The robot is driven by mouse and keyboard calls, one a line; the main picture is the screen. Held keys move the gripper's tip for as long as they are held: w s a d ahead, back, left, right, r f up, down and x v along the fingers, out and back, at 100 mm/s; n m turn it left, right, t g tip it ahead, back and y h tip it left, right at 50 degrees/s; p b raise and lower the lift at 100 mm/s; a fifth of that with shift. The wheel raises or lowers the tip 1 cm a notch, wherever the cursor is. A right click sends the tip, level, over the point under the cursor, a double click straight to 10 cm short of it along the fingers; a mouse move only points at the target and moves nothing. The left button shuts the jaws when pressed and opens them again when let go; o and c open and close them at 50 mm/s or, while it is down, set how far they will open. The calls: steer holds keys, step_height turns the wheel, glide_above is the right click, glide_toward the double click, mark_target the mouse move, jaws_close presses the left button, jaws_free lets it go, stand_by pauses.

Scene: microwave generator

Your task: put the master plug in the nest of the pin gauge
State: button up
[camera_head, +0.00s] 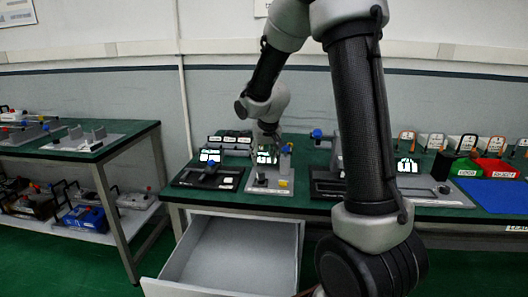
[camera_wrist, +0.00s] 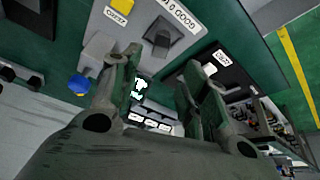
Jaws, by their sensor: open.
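My gripper (camera_head: 267,138) hangs over the back of the green bench, just above a gauge on a light grey base (camera_head: 262,186). In the wrist view the two fingers of my gripper (camera_wrist: 163,88) stand apart with a gap between them and nothing clearly held. I cannot tell which gauge is the pin gauge. The master plug and the nest cannot be made out.
Dark-based gauges stand left (camera_head: 207,179) and right of the grey one. A drawer (camera_head: 240,250) stands open below the bench. Green (camera_head: 464,167) and red (camera_head: 491,170) bins and a blue mat (camera_head: 492,191) lie at the right. A second bench (camera_head: 130,128) is at the left.

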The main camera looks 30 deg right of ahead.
steer(key=s+r, duration=1.1)
steer(key=s, duration=0.4)
steer(key=s+r+n+y, duration=0.1)
steer(key=s+n, duration=0.1)
steer(key=s, duration=1.5)
steer(key=shift+s+a, duration=0.25)
steer(key=shift+a, duration=0.2)
